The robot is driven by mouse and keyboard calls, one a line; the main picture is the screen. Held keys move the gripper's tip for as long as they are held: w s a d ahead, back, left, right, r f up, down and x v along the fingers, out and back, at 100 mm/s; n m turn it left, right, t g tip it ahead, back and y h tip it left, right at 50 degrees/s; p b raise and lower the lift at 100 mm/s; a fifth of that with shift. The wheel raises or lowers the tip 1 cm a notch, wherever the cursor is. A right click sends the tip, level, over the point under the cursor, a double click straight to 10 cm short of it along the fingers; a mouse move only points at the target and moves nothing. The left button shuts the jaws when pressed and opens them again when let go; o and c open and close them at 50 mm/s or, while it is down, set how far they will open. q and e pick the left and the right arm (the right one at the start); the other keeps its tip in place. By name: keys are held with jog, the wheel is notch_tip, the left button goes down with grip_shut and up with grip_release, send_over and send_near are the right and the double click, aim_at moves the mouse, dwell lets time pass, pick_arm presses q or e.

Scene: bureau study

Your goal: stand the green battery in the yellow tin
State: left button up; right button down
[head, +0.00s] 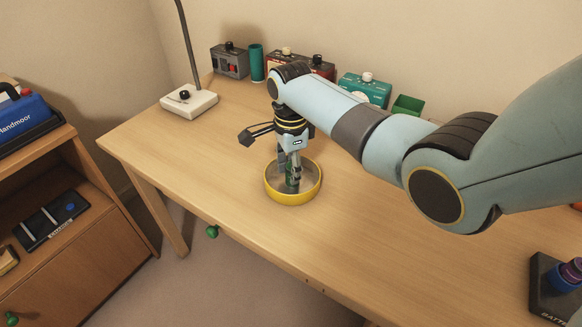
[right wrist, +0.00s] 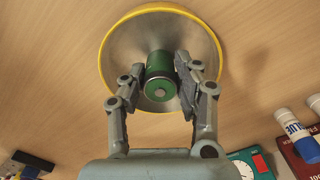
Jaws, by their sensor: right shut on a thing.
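The yellow tin (head: 293,201) is a round, shallow tin with a yellow rim and grey inside, standing on the desk. It also shows in the right wrist view (right wrist: 107,62). My right gripper (head: 291,178) points down into the tin and is shut on the green battery (head: 291,184). In the right wrist view the battery (right wrist: 160,65) is between the two fingers, end towards the camera, within the rim. It looks upright in the head view. Whether its lower end touches the tin's floor is hidden. My left gripper is not in view.
The wooden desk (head: 400,255) is clear around the tin. Along the wall stand a grey box (head: 229,61), a teal cylinder (head: 256,63), red boxes, a teal box (head: 364,88) and a small green box (head: 407,105). A lamp base (head: 189,103) is at left, a dark holder (head: 546,283) at right.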

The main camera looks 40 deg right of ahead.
jog(key=c, duration=1)
grip_release()
jog(key=shift+o, duration=0.2)
notch_tip(320, 180, up, 12)
jog(key=p, duration=0.2)
jog(key=shift+r, duration=0.15)
